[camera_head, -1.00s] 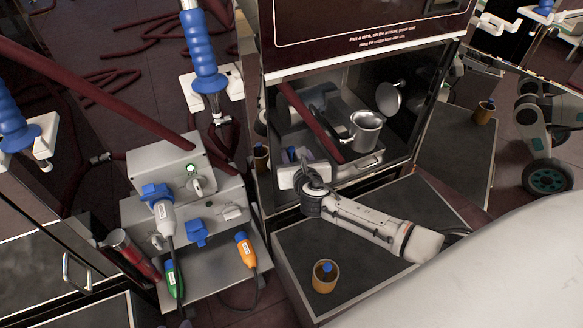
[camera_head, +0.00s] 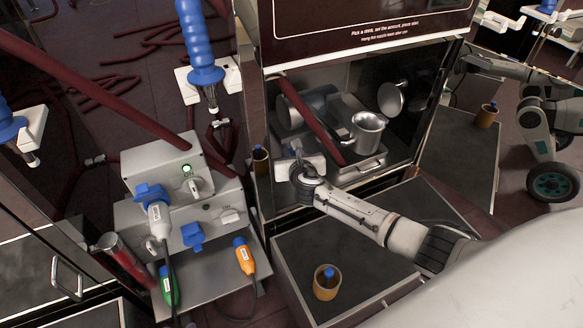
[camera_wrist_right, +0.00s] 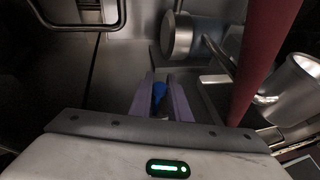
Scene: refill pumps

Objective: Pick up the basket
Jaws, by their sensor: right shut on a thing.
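My right gripper (camera_head: 296,150) reaches into the open bay of the machine. In the right wrist view its purple fingers (camera_wrist_right: 160,95) are shut on a small blue part (camera_wrist_right: 158,93). What the blue part belongs to is hidden below the fingers and the gripper body. I cannot tell which thing is the basket. Beside the fingers in the bay is a grey metal cylinder (camera_head: 288,112), also in the wrist view (camera_wrist_right: 180,37). A metal cup (camera_head: 367,131) stands to the right of it. My left gripper does not show.
A dark red hose (camera_head: 312,122) crosses the bay close to my gripper. A brown cup with a blue piece (camera_head: 326,284) stands on the dark shelf in front. A grey pump box (camera_head: 165,172) with coloured plugs is at the left. A grey jointed arm (camera_head: 495,66) shows at the upper right.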

